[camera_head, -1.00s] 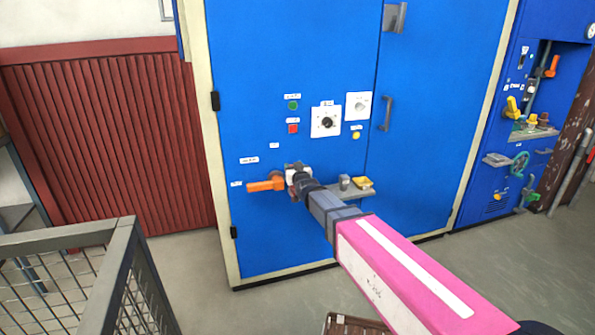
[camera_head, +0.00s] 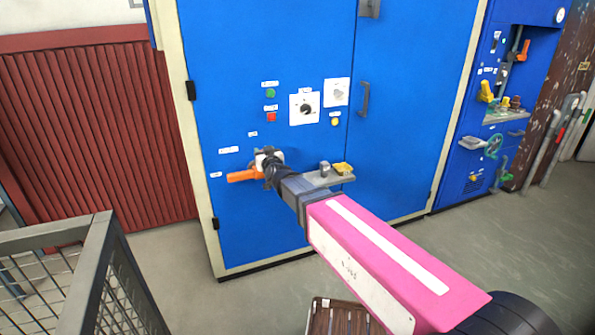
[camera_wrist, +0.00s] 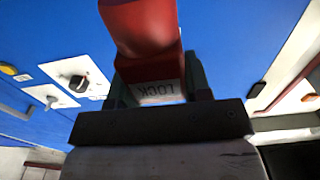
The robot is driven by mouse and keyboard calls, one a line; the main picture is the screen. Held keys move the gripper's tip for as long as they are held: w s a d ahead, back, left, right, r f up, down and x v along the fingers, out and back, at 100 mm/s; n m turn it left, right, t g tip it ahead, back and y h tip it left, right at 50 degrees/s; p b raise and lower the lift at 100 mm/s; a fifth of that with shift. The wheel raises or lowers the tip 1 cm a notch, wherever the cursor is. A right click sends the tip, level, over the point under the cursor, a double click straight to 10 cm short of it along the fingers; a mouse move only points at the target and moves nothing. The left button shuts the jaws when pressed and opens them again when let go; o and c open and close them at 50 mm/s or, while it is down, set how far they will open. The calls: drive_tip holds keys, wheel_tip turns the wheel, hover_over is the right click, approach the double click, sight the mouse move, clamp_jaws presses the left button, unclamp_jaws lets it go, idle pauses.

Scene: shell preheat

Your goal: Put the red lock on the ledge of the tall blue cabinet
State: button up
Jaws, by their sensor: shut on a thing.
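The red lock (camera_wrist: 142,25), with a white label reading LOCK, is in my gripper (camera_wrist: 155,90) in the wrist view. My gripper is shut on it. In the head view my gripper (camera_head: 268,164) is in front of the tall blue cabinet (camera_head: 270,40), close to an orange handle (camera_head: 244,176). I cannot tell whether they touch. The lock is not clearly visible there. The grey ledge (camera_head: 318,182) juts from the cabinet just right of my gripper. A small grey thing (camera_head: 324,169) and a yellow thing (camera_head: 343,168) stand on it.
Above the ledge are a dial panel (camera_head: 304,107) and green and red buttons. A metal mesh railing (camera_head: 75,270) stands at the lower left, and a brown slatted crate (camera_head: 340,318) at the bottom. Floor is clear to the right.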

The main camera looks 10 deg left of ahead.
drive_tip(key=shift+w+d+f, duration=2.15)
drive_tip(key=shift+w+f, duration=0.05)
drive_tip(key=shift+w, duration=0.3)
drive_tip(key=shift+w+d+f, duration=2.15)
drive_tip(key=shift+w, duration=0.4)
drive_tip(key=shift+w+d+f, duration=2.15)
drive_tip(key=shift+w+f, duration=0.05)
drive_tip(key=shift+w, duration=0.3)
drive_tip(key=shift+f, duration=0.1)
drive_tip(key=o, duration=1)
drive_tip(key=shift+c, duration=0.2)
